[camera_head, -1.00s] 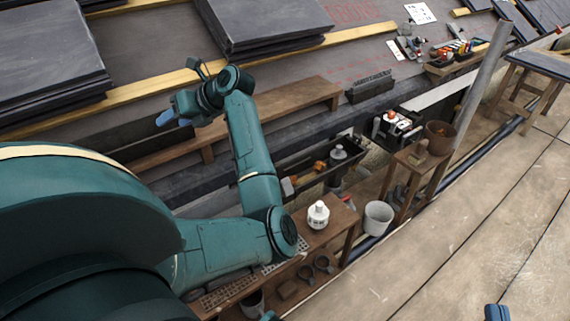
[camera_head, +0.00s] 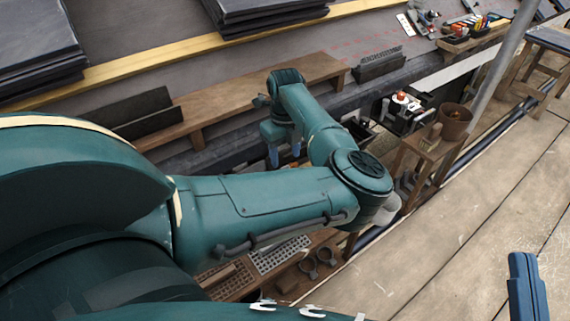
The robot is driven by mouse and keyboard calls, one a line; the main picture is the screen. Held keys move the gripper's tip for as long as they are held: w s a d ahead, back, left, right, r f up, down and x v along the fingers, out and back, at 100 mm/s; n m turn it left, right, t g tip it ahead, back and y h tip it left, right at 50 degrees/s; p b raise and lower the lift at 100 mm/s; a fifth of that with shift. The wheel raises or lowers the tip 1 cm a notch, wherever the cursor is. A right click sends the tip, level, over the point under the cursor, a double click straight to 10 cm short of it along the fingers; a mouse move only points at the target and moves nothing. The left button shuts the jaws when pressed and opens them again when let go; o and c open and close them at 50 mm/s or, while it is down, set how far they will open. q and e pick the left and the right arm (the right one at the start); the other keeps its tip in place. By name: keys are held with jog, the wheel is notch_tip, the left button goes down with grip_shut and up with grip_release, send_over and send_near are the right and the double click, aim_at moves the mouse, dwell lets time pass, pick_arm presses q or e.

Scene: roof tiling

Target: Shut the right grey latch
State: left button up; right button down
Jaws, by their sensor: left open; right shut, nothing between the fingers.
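I cannot make out a grey latch for certain in the head view. A dark case (camera_head: 402,112) with white and red items on it stands right of centre, too small to show any latch clearly. My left gripper (camera_head: 285,153) points down in front of the long wooden shelf, its two blue fingertips apart with nothing seen between them. My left forearm hides what lies just below and right of it. My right gripper (camera_head: 528,287) shows only as a blue part at the lower right edge, over the boards, away from the case.
A brown pot (camera_head: 454,121) stands on a wooden stand right of the case. Stacked slates (camera_head: 40,45) lie at upper left. The plank floor (camera_head: 470,230) at right is clear.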

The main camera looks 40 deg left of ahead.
pick_arm(q)
jog(key=shift+f+b, duration=0.5)
jog(key=shift+f, duration=1.45)
pick_arm(e)
jog(key=shift+w+d+r+n+t+y, duration=0.15)
jog(key=shift+r+n+t+y, duration=0.25)
jog(key=shift+r+n+y, duration=0.5)
pick_arm(q)
jog(key=shift+c, duration=0.3)
pick_arm(e)
jog(key=shift+r, duration=0.1)
